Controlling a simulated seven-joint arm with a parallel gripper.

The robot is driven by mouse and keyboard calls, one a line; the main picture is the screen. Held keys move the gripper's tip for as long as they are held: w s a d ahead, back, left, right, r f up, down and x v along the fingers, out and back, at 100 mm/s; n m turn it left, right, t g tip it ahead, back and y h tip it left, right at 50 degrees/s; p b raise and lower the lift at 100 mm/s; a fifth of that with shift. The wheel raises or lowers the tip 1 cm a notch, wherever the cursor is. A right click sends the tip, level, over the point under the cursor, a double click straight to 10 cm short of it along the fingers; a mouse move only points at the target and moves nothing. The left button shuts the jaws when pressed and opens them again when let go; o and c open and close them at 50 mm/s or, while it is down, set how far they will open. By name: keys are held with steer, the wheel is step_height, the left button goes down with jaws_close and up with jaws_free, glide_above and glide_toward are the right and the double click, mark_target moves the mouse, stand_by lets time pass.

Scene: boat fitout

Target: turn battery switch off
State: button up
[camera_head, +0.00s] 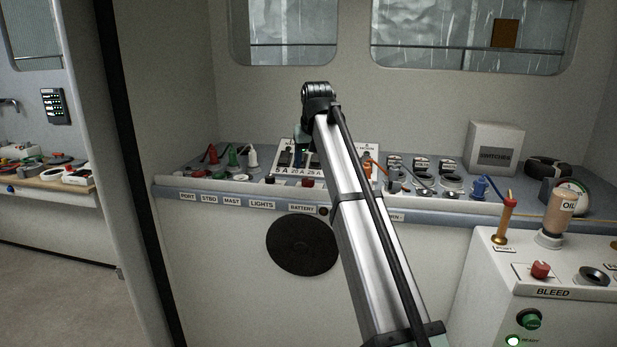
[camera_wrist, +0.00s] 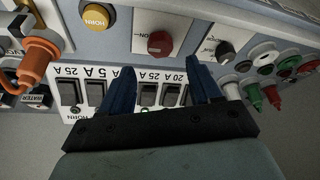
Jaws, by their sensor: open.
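The battery switch is a red knob (camera_wrist: 160,44) on a white plate in the wrist view. The plate's lettering is upside down there and looks like "ON". In the head view a red knob (camera_head: 307,183) shows on the console edge above the "BATTERY" label (camera_head: 303,208). My gripper (camera_wrist: 160,65) is open and empty, its two blue fingers apart over the row of breaker switches. The red knob lies just beyond the fingertips in the wrist view, with no contact visible. In the head view my arm hides part of the gripper.
Black breakers (camera_wrist: 148,94) marked in amps lie below the fingers. A yellow horn button (camera_wrist: 97,16) and an orange-cabled plug (camera_wrist: 38,55) are on one side. A small black knob (camera_wrist: 224,48) and coloured plugs (camera_wrist: 253,95) are on the other.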

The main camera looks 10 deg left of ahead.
mark_target(308, 179)
steer(key=x, duration=0.6)
steer(key=shift+w+a+f, duration=0.1)
steer(key=shift+w+f, duration=0.1)
steer(key=shift+f, duration=0.15)
steer(key=shift+c, duration=0.3)
steer(key=c, duration=1)
